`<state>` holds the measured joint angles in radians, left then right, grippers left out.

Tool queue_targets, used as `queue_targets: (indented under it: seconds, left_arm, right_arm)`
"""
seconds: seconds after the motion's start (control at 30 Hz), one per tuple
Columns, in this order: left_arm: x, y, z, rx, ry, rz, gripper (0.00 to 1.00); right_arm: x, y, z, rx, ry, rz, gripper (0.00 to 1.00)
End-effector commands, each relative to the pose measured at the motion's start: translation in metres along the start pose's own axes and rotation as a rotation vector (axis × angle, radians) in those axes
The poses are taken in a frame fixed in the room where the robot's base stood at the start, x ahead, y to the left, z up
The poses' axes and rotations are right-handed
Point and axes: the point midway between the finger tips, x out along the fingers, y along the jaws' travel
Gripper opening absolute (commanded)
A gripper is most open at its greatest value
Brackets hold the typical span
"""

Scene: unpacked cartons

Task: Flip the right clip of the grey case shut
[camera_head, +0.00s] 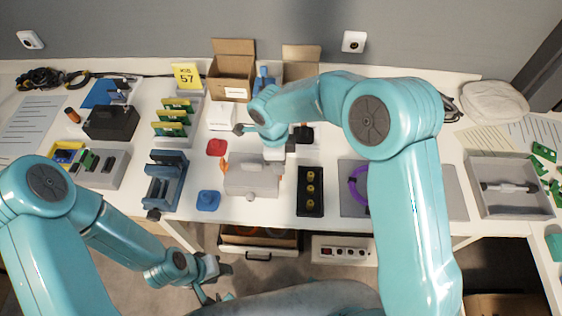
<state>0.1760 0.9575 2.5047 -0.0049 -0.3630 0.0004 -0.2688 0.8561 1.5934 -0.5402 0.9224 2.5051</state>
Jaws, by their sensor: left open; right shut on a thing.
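The grey case (250,180) lies on the table near its front edge, left of centre. An orange clip (223,168) shows at its left end. The right clip is too small and covered to make out. My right arm reaches over from the right, and my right gripper (281,164) points down at the right end of the case. It is shut there, on what seems to be the right clip, though the grip is mostly hidden. My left gripper (212,279) is open and empty, low in front of the table edge, well apart from the case.
A black tray with brass-coloured pieces (310,192) stands close right of the case. A red piece (216,147) and a blue piece (208,200) lie to its left. A blue rack (166,180) stands farther left. Open cartons (232,70) stand behind. An open drawer (258,242) is below the edge.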

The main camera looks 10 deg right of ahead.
Motion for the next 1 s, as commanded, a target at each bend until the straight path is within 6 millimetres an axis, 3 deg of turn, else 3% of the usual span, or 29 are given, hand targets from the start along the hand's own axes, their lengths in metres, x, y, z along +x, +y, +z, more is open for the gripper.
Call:
queue_targets:
  seconds: [0.27, 0.3, 0.37, 0.77, 1.0]
  left_arm:
    - [0.000, 0.000, 0.000, 0.000, 0.000, 0.000, 0.43]
    - [0.000, 0.000, 0.000, 0.000, 0.000, 0.000, 0.43]
    - [0.000, 0.000, 0.000, 0.000, 0.000, 0.000, 0.43]
    - [0.001, -0.001, 0.000, 0.000, 0.000, 0.000, 0.43]
    - [0.008, -0.003, 0.000, 0.000, 0.000, 0.000, 0.43]
  right_arm:
    - [0.001, 0.001, 0.000, -0.001, 0.002, 0.004, 0.00]
    - [0.001, 0.001, 0.000, -0.001, 0.002, 0.004, 0.36]
    - [0.001, 0.001, 0.000, -0.001, 0.002, 0.003, 0.55]
    - [-0.007, 0.000, 0.000, 0.000, -0.001, -0.001, 0.55]
    - [-0.061, -0.001, 0.001, 0.001, -0.004, -0.005, 0.55]
